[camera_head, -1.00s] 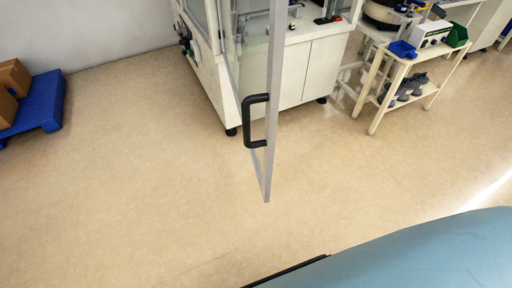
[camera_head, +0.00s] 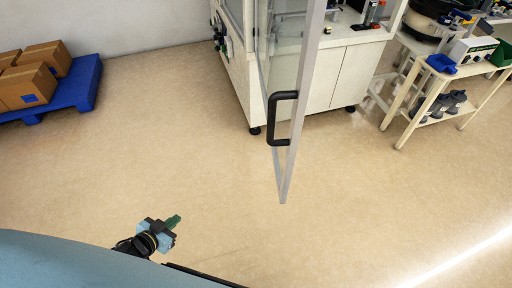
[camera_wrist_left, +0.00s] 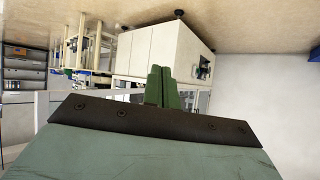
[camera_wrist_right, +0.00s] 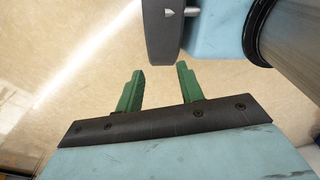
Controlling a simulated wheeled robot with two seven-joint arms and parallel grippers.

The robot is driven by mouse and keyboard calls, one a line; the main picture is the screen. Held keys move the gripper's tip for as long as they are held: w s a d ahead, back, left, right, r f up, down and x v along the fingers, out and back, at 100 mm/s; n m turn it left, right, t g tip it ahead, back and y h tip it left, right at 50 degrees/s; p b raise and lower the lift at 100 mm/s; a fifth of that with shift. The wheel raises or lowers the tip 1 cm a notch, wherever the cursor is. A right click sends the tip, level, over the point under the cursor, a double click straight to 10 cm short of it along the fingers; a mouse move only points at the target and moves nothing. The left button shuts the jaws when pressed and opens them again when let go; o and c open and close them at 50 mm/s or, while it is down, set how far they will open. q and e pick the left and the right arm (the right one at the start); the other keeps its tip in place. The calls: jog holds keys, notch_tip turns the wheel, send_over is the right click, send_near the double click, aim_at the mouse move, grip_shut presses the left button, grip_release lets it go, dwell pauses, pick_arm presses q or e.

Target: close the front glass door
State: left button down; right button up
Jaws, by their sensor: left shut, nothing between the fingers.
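The glass door (camera_head: 303,105) with its pale metal frame stands open, swung out from the white cabinet and seen nearly edge-on. Its black handle (camera_head: 271,120) sits on the left side of the frame. My left gripper (camera_head: 174,221) is low in the head view, to the left of and below the handle, apart from the door. In the left wrist view its green fingers (camera_wrist_left: 161,86) are together and empty. My right gripper is out of the head view; in the right wrist view its green fingers (camera_wrist_right: 160,80) are apart with nothing between them.
The white cabinet (camera_head: 340,78) stands behind the door. A cream trolley (camera_head: 440,75) with a blue bin (camera_head: 441,63) and grey parts is to the right. A blue pallet (camera_head: 82,88) with cardboard boxes (camera_head: 27,86) is at the far left. The floor between is clear.

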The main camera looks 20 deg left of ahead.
pick_arm(q)
jog(key=w+d+r+m+t+h, duration=0.1)
jog(key=w+r+t+h, duration=0.15)
jog(key=w+r, duration=0.4)
jog(key=s+d+r+m+g+h, duration=0.1)
jog(key=d+r+m+h, duration=0.25)
jog(key=r, duration=0.45)
jog(key=s+d+r+m+g+h+b, duration=0.15)
jog(key=d+r+h, duration=0.3)
jog(key=r, duration=0.45)
jog(key=s+d+r+m+h, duration=0.1)
jog(key=d+r+m+h, duration=0.2)
jog(key=r+h, duration=0.35)
jog(key=w+d+r+y, duration=0.1)
jog(key=w+d+r, duration=0.1)
jog(key=d, duration=0.4)
jog(key=w+d+r+y+p, duration=0.1)
jog(key=w+d+r, duration=0.1)
jog(key=w+d, duration=0.3)
jog(key=shift+w+d+r, duration=0.15)
jog(key=shift+d+r, duration=0.1)
jog(key=shift+d, duration=0.2)
pick_arm(e)
jog(key=shift+s+d+f, duration=0.45)
jog(key=shift+s, duration=0.05)
